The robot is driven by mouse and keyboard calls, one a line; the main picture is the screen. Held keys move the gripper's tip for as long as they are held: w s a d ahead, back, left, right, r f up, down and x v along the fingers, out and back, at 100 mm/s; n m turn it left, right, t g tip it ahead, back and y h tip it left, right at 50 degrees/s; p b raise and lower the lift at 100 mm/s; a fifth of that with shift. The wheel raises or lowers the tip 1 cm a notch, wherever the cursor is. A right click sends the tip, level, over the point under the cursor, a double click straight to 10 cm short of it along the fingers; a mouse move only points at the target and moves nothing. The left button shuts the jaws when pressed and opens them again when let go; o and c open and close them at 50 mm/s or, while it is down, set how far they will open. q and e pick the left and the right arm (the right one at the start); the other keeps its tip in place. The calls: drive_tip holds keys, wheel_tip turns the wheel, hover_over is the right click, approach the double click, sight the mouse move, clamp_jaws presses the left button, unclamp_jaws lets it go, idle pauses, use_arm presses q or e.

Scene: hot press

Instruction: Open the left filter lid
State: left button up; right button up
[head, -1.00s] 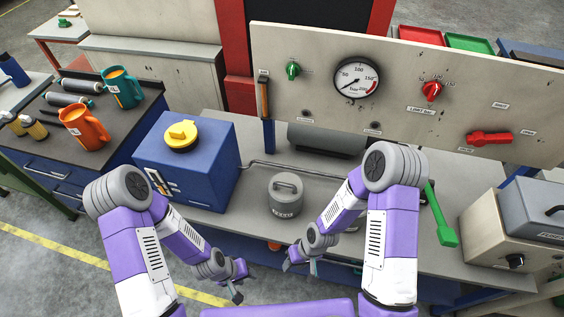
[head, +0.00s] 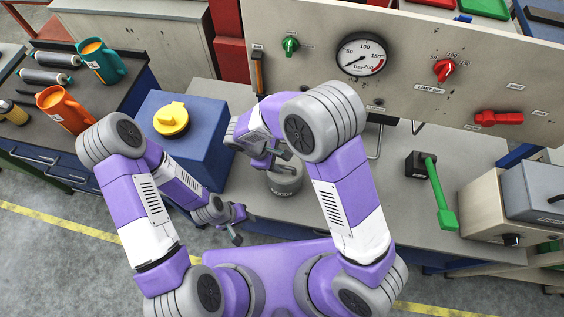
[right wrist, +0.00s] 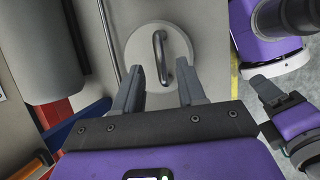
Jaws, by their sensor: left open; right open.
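A grey round canister (head: 287,186) with a lid stands on the bench, partly covered by my right gripper in the head view. Its round lid with a metal bar handle (right wrist: 161,58) shows from above in the right wrist view. My right gripper (head: 284,156) is open over the canister. In the right wrist view the open fingers (right wrist: 160,90) point at the lid, with nothing between them and the handle just beyond their tips. My left gripper (head: 239,226) is open and empty, low in front of the bench. It also shows at the right wrist view's right edge (right wrist: 275,92).
A blue box (head: 205,145) with a yellow cap (head: 171,119) stands left of the canister. Behind is a panel with a gauge (head: 361,54). A green lever (head: 437,190) is at right.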

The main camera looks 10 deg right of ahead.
sight(285, 167)
drive_tip(key=shift+x, duration=1.75)
clamp_jaws()
